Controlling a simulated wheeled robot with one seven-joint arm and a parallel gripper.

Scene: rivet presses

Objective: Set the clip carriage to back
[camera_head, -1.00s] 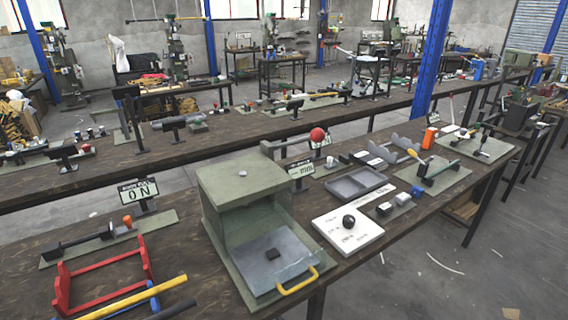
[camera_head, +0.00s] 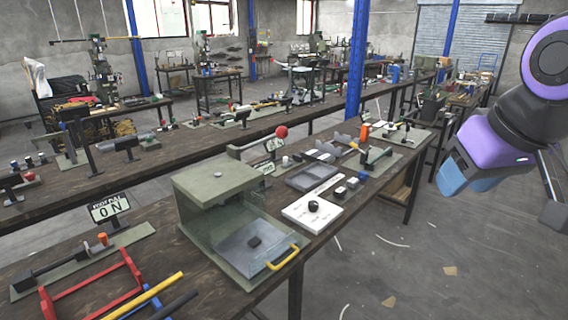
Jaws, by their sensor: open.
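I cannot tell for sure which part is the clip carriage. On the near bench, a green base at the left (camera_head: 135,235) carries a dark bar and an upright orange knob (camera_head: 103,239). A white plate (camera_head: 295,212) with small lettering carries a black knob (camera_head: 313,206). Farther along, a green plate (camera_head: 378,160) carries a dark bar mechanism with a handle. My arm (camera_head: 505,130) hangs at the upper right, over the floor beside the bench and apart from these fixtures. I cannot make out my gripper's fingers.
A green guarded press (camera_head: 215,185) with a clear shield and yellow handle (camera_head: 283,258) stands mid-bench. A red frame (camera_head: 95,290) and a yellow bar (camera_head: 150,295) lie at front left. A grey tray (camera_head: 312,176) lies behind the white plate. The floor at right is open.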

